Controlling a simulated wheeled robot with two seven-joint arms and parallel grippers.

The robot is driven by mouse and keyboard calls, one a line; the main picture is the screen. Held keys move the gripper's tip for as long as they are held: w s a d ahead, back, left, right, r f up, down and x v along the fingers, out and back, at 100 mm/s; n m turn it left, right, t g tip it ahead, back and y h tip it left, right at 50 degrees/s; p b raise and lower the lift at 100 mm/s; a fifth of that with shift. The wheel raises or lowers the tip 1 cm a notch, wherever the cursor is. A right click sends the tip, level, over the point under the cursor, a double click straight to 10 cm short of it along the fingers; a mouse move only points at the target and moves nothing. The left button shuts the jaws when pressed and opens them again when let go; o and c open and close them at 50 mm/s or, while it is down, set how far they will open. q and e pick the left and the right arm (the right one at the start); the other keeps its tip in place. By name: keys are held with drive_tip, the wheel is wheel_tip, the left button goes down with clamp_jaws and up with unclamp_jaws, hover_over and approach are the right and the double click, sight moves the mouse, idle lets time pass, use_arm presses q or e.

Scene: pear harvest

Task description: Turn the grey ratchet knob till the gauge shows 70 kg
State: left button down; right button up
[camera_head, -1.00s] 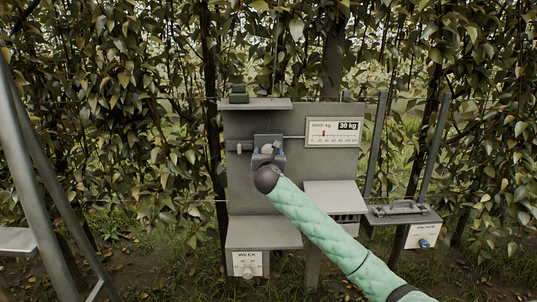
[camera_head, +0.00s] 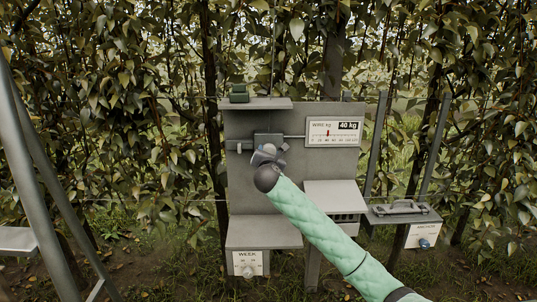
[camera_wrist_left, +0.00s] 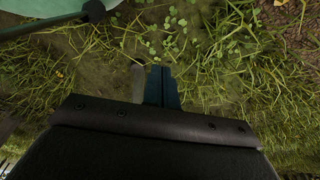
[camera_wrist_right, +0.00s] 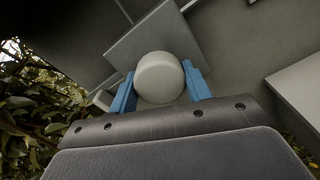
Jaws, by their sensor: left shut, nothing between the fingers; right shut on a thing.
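The wire gauge (camera_head: 332,132) is a white plate on the grey board, and its display reads 40 kg. A small red pointer stands on its scale. The grey ratchet knob (camera_wrist_right: 160,77) shows as a round, pale grey cap in the right wrist view, in front of a square grey plate. My right gripper (camera_wrist_right: 160,90) is shut on it, with one blue finger on each side. In the head view my right gripper (camera_head: 268,155) covers most of the knob. My left gripper (camera_wrist_left: 161,88) is shut and empty above grass, and is outside the head view.
Leafy trees stand behind.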

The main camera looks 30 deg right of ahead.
drive_tip(key=shift+m, duration=1.8)
drive_tip(key=m+b, duration=0.1)
drive_tip(key=m, duration=0.3)
drive_tip(key=shift+a, duration=0.1)
drive_tip(key=shift+m, duration=0.6)
use_arm(q)
drive_tip(key=r, duration=0.1)
drive_tip(key=d+r, duration=0.1)
drive_tip(key=w+r, duration=0.1)
drive_tip(key=shift+d, duration=0.15)
use_arm(e)
drive_tip(key=shift+m, duration=0.3)
